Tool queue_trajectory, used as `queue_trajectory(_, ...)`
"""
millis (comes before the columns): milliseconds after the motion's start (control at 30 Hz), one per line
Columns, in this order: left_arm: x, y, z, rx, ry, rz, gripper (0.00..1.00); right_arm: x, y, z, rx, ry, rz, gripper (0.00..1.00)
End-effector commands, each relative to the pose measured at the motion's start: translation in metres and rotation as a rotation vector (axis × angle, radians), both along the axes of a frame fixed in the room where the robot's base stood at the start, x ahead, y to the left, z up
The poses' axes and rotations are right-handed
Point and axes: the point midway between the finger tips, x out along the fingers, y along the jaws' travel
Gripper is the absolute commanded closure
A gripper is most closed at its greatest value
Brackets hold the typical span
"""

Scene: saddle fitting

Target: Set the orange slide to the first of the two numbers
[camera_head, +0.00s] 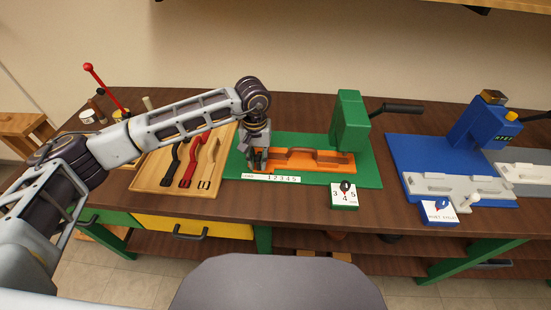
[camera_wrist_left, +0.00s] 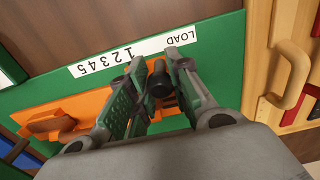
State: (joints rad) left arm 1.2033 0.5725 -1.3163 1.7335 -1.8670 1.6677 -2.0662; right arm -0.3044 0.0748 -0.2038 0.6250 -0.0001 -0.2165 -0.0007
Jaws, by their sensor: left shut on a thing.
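The orange slide (camera_head: 322,160) lies on the green base plate (camera_head: 368,172) of the green machine. Its left end is beside my left gripper (camera_head: 258,166). In the left wrist view my left gripper (camera_wrist_left: 156,70) has its fingers shut around the slide's dark round knob (camera_wrist_left: 158,82). The orange slide (camera_wrist_left: 75,112) stretches to the left of the fingers there. A white scale strip (camera_head: 271,178) with LOAD and the numbers 1 to 5 runs along the plate's front; it also shows in the left wrist view (camera_wrist_left: 115,58). My right gripper is out of view.
A white-topped green dial block (camera_head: 344,197) with a dark knob and visible 3, 4, 5 stands at the plate's front. A wooden tray (camera_head: 150,178) with black, red and wooden handles lies left. The green press head (camera_head: 348,122) rises behind the slide. A blue machine (camera_head: 470,125) stands right.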

Motion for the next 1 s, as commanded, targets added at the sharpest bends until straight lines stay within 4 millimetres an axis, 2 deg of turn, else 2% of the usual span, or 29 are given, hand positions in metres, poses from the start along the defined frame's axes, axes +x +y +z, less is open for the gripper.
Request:
queue_trajectory(333,0.001,-0.003,0.001,-0.004,-0.005,-0.002,0.93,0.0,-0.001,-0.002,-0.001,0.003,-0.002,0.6)
queue_trajectory(700,0.001,-0.015,0.001,-0.003,-0.005,-0.003,0.93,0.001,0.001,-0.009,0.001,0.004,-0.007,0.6)
queue_trajectory(1000,0.001,-0.015,0.001,-0.003,-0.005,-0.001,0.93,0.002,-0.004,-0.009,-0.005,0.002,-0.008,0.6)
